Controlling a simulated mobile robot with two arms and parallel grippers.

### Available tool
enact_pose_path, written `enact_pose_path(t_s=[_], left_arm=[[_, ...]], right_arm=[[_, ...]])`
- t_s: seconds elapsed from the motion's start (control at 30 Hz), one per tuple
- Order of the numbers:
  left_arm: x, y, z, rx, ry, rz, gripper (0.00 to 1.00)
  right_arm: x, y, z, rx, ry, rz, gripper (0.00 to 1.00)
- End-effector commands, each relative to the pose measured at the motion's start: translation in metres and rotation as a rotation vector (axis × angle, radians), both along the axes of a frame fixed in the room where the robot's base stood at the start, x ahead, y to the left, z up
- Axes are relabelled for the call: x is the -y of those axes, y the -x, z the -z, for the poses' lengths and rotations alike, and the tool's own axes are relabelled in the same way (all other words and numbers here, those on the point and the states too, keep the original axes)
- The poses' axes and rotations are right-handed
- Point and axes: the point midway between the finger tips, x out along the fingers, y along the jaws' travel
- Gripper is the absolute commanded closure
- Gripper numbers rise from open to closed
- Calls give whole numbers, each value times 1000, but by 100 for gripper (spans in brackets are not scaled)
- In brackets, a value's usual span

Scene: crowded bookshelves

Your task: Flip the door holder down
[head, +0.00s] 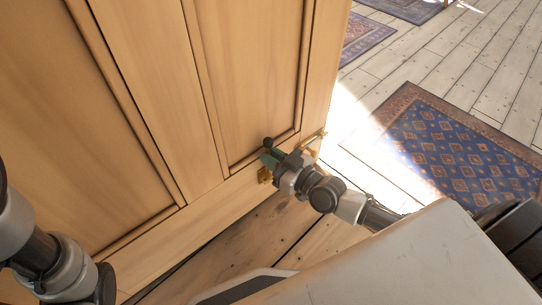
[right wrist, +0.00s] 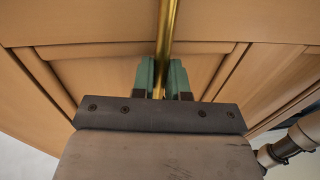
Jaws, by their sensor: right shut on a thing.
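The door holder is a brass piece low on the wooden door (head: 160,95). Its brass parts show near the door's bottom right corner, one (head: 265,176) beside my fingers and another (head: 316,140) at the door's edge. My right gripper (head: 271,159) is at the holder, with its green fingers against the door's lower rail. In the right wrist view, a brass rod of the door holder (right wrist: 167,35) runs between the two green fingers (right wrist: 162,75), which are shut on it. A dark knob shows just above the fingertips in the head view. My left gripper is out of view.
The plank floor (head: 255,248) lies below the door. A blue patterned rug (head: 450,145) lies on the pale boards to the right, with more rugs at the top. Open floor shows beyond the door's edge. My left arm is at the lower left.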

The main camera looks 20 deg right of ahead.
Motion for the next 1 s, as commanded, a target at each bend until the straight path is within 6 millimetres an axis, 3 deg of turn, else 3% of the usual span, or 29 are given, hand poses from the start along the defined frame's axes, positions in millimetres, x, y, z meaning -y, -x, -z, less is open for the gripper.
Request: enact_pose_path(t_s=[0.5, 1.0], left_arm=[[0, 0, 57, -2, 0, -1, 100], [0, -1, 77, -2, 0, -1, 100]], right_arm=[[8, 31, 15, 285, -79, -2, 100], [15, 56, 26, 550, -156, -1, 100]])
